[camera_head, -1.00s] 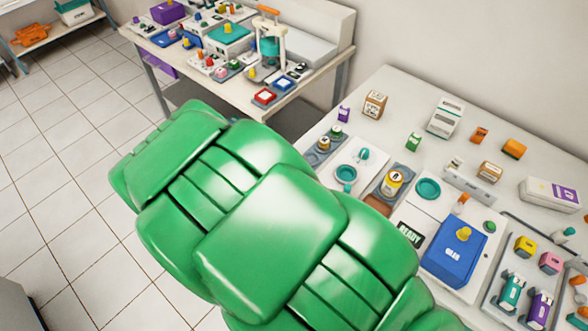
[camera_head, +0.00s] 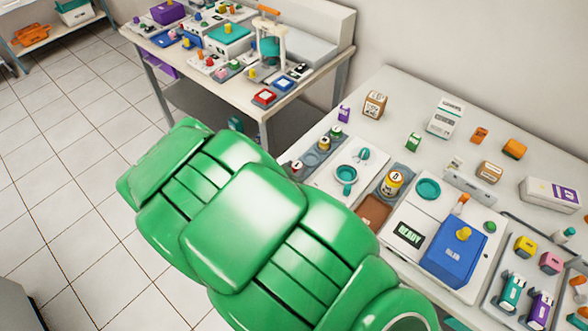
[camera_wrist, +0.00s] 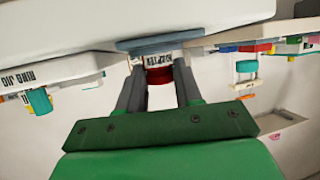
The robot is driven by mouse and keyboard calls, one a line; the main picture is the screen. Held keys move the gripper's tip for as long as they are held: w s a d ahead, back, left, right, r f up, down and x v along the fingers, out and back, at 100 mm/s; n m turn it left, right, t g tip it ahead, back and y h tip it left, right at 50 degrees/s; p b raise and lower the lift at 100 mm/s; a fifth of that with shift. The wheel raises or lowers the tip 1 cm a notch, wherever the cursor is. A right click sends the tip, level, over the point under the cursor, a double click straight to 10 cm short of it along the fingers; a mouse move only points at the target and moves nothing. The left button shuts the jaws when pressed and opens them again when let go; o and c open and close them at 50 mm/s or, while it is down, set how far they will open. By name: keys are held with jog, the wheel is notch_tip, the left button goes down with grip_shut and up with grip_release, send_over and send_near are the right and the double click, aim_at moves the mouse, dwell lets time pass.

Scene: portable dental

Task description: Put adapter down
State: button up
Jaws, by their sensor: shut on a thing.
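The adapter seems to be the small red-banded piece (camera_wrist: 160,75) between the dark fingertips of my gripper (camera_wrist: 159,72) in the wrist view. My gripper is shut on it. It is close to a blue-grey tray (camera_wrist: 158,43) with a white label; I cannot tell whether they touch. In the head view my green arm hides the gripper. The grey tray (camera_head: 311,159) there holds small round pieces, with a red-and-white piece (camera_head: 297,167) at its near end. I cannot tell if that is the held one.
A yellow jar (camera_head: 391,183) and a blue-lidded device (camera_head: 455,250) stand further right. Small boxes stand behind.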

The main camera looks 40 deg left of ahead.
jog(key=shift+f, duration=0.15)
jog(key=o, duration=1)
jog(key=shift+o, duration=0.2)
jog(key=shift+v, duration=1)
jog(key=shift+r+v, duration=0.25)
jog(key=shift+v, duration=1.2)
jog(key=shift+r+v, duration=0.2)
jog(key=shift+v, duration=1.25)
jog(key=shift+w+a, duration=0.15)
jog(key=shift+w, duration=0.05)
